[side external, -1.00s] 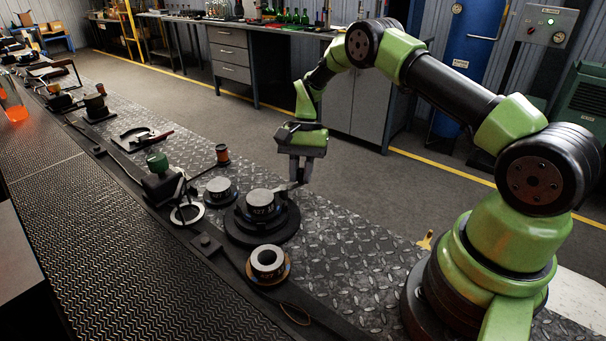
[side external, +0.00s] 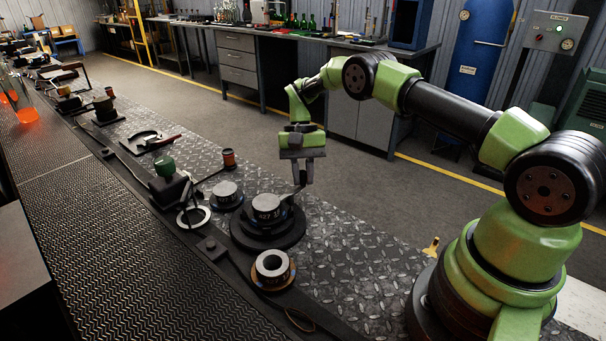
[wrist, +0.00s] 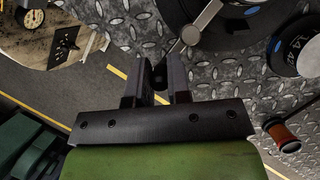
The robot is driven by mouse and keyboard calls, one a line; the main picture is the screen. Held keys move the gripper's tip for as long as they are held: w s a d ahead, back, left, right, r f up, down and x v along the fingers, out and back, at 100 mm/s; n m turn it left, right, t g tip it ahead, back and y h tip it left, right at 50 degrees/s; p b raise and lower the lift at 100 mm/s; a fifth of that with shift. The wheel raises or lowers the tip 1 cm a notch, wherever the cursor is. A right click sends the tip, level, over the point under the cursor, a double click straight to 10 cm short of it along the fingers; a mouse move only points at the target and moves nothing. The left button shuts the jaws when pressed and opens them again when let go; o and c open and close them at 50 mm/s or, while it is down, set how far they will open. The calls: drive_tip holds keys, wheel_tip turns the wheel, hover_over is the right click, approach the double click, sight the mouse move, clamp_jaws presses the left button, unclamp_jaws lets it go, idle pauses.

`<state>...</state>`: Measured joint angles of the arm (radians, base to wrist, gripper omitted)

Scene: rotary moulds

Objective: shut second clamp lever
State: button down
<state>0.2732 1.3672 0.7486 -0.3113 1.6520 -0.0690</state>
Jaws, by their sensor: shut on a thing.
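The mould marked 427 (side external: 267,206) sits on a round black turntable base (side external: 262,236) on the diamond-plate bench. A thin grey clamp lever (wrist: 203,24) reaches out from the mould's side towards my fingers. In the side view the lever (side external: 293,194) is small and partly hidden by the fingers. My gripper (side external: 303,181) is low at the mould's right, pointing down. In the wrist view my gripper (wrist: 161,70) is shut on the lever's end, with a dark knob just visible between the fingers.
A ring-shaped mould (side external: 272,266) stands in front and a smaller grey-topped mould (side external: 226,192) stands behind. An orange-brown spool-like handle (side external: 229,158) and a green-topped block (side external: 165,168) lie further left. The plate right of the turntable is clear.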

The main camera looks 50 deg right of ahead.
drive_tip(key=c, duration=1.1)
unclamp_jaws()
drive_tip(key=shift+w+d+r, duration=0.15)
drive_tip(key=shift+w+r, duration=0.1)
drive_tip(key=shift+r, duration=0.25)
drive_tip(key=shift+w+d+r, duration=0.15)
drive_tip(key=shift+r, duration=1.65)
drive_tip(key=shift+w+d+r, duration=0.15)
drive_tip(key=shift+d+r, duration=0.05)
drive_tip(key=shift+r, duration=1.55)
drive_tip(key=shift+w+d+r, duration=0.15)
drive_tip(key=shift+r, duration=1.65)
